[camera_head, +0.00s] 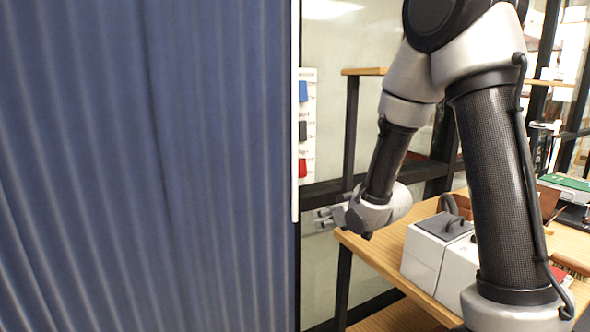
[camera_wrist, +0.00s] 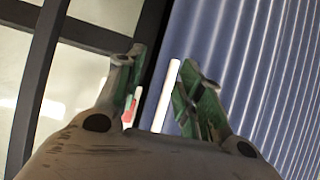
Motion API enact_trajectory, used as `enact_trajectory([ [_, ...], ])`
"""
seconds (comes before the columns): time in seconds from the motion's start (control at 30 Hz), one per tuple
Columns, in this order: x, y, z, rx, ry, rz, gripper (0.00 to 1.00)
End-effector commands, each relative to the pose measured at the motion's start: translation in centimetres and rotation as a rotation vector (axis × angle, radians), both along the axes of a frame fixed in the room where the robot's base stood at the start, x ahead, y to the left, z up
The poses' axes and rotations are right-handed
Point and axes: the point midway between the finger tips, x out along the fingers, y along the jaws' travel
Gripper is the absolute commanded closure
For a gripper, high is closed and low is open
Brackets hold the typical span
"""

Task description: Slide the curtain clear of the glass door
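The blue pleated curtain (camera_head: 150,170) fills the left half of the head view; it is also on the right of the wrist view (camera_wrist: 265,80). A white rod (camera_head: 295,120) hangs along its right edge, ending near my gripper's height. My gripper (camera_head: 325,216) is just right of the rod's lower end. In the wrist view my gripper (camera_wrist: 160,64) has its green-padded fingers apart, with the white rod (camera_wrist: 166,98) seen in the gap between them. I cannot tell whether the rod is between the pads or beyond them. Glass (camera_head: 345,45) shows right of the curtain; whatever is behind the curtain is hidden.
A dark frame bar (camera_head: 425,170) crosses behind my arm. A panel with coloured items (camera_head: 305,120) shows beside the rod. Dark-framed panes (camera_wrist: 75,80) are left in the wrist view.

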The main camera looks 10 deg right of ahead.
Motion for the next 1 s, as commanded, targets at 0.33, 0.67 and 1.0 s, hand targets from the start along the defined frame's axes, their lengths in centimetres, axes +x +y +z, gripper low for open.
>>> enact_trajectory([
  [0.33, 2.5, 4.0, 11.8, 0.261, -0.461, 0.101, 0.63],
  [0.67, 6.4, 6.2, 12.3, 0.273, -0.475, 0.102, 0.63],
  [1.0, 9.2, 7.7, 12.3, 0.273, -0.474, 0.1, 0.63],
])
